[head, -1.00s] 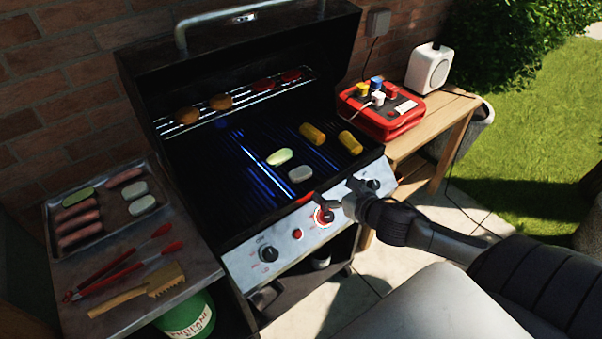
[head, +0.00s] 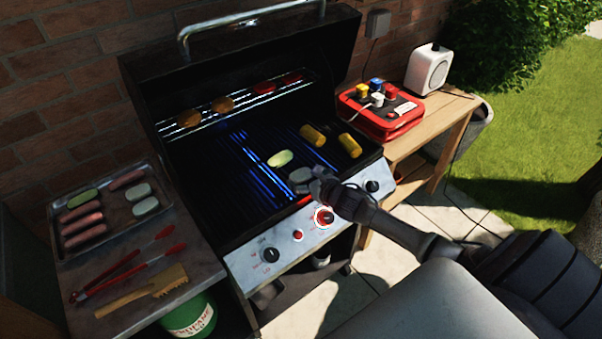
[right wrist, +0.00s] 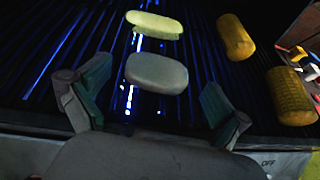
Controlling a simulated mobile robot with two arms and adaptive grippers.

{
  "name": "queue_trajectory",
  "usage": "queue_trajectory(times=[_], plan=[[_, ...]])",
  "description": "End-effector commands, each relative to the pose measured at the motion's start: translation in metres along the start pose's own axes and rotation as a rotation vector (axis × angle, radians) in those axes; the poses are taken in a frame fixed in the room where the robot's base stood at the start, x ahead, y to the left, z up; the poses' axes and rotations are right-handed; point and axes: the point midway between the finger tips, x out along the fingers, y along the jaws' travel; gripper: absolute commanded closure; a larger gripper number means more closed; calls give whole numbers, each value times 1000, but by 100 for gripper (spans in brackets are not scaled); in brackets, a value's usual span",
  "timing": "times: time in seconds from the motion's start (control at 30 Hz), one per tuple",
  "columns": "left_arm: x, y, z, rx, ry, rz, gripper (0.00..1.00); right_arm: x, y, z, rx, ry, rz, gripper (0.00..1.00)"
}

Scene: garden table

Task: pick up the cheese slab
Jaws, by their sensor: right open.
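The cheese slab (right wrist: 157,72), a pale whitish rounded block, lies on the dark grill grate (right wrist: 50,30). In the head view the slab (head: 298,174) is partly covered by my right gripper (head: 311,181), which is at the grill's front edge. In the right wrist view the gripper (right wrist: 153,96) is open, one finger to each side, with the slab ahead and between them. My left gripper is not in view.
A pale green slice (right wrist: 154,25) lies just beyond the slab. Two yellow corn pieces (right wrist: 235,36) lie to the right. A tray (head: 103,246) with sausages and slabs stands left.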

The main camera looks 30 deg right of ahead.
Motion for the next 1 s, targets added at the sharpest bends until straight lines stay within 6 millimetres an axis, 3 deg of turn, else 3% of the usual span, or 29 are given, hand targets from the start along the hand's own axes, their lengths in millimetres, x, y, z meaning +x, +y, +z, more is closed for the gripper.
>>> queue_trajectory(times=[0.33,0.7,1.0], plan=[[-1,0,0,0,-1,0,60,8,1,-1,-1,0,1,2],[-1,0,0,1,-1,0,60,7,0,0,-1,0,1,60],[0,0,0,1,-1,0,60,6,0,2,-2,0,1,60]])
